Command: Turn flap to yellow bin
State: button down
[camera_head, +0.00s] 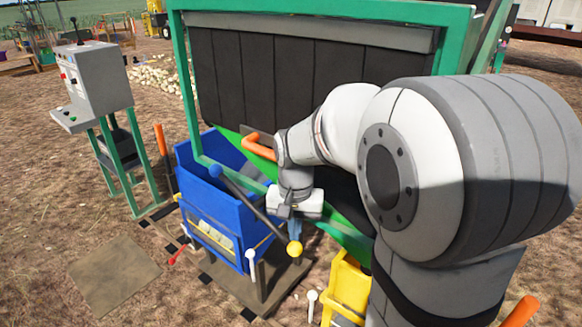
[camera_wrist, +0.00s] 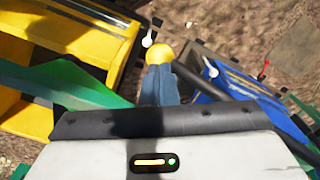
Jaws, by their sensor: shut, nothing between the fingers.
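A dark lever bar slants down to the right in the head view, with a blue ball (camera_head: 215,170) at its upper left end and a yellow ball (camera_head: 294,248) at its lower right end. The yellow ball also shows in the wrist view (camera_wrist: 160,53), just past my fingertips. My gripper (camera_head: 295,232) points down and is shut and empty, close by the yellow ball; I cannot tell whether they touch. The blue bin (camera_head: 215,240) stands left of my gripper. The yellow bin (camera_head: 348,285) is to the right, partly hidden by my arm. The flap itself is not clearly visible.
A green frame with black curtain strips (camera_head: 290,80) stands behind. An orange handle (camera_head: 258,146) is near my wrist. White-knobbed levers (camera_head: 250,255) and a red-knobbed lever (camera_head: 178,255) stand in front. A grey control box (camera_head: 95,80) is at the left. Open dirt lies front left.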

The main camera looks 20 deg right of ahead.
jog(key=s+a+r+p, duration=0.3)
jog(key=a+r, duration=0.1)
jog(key=r, duration=0.1)
jog(key=shift+p, duration=0.3)
jog(key=s+d+n+t, duration=0.2)
jog(key=s+d+n, duration=0.1)
jog(key=s, duration=0.8)
jog(key=shift+d+r+n+t, duration=0.15)
jog(key=shift+r+n+t, duration=0.2)
jog(key=shift+n, duration=0.55)
